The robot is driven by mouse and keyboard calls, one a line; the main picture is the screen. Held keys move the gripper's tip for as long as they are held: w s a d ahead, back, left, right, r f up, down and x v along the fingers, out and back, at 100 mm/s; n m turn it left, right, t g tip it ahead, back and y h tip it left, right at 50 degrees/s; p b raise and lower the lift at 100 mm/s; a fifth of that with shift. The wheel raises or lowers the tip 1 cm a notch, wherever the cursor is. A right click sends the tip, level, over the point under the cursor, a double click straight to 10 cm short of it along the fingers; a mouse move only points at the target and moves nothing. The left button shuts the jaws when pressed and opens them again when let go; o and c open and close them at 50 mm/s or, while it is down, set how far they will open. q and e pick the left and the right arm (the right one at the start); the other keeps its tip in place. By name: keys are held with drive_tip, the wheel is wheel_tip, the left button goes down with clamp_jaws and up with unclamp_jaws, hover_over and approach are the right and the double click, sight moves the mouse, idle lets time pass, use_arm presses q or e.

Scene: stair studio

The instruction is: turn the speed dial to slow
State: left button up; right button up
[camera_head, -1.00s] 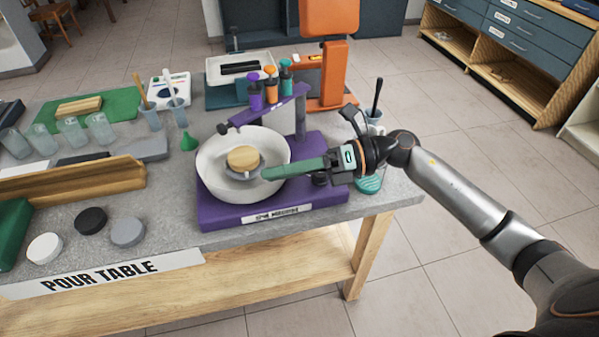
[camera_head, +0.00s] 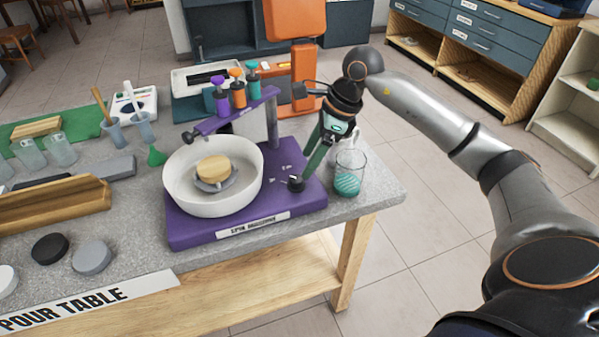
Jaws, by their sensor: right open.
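The purple spin machine (camera_head: 191,234) stands on the grey table with a white bowl (camera_head: 182,193) on it. A small black dial (camera_head: 295,184) sits on its right part, with tiny white marks beside it that are too small to read. My right gripper (camera_head: 307,170) points down with green fingers, its tips just above and to the right of the dial. It is open. I cannot tell whether a finger touches the dial, or which way the dial is set. My left gripper is not in view.
A glass with teal contents (camera_head: 349,172) stands close to the right of my gripper. An arm with purple, orange and teal bottles (camera_head: 237,93) overhangs the bowl. The orange machine (camera_head: 296,76) stands behind.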

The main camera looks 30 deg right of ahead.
sight(297, 178)
drive_tip(key=shift+x, duration=2.65)
clamp_jaws()
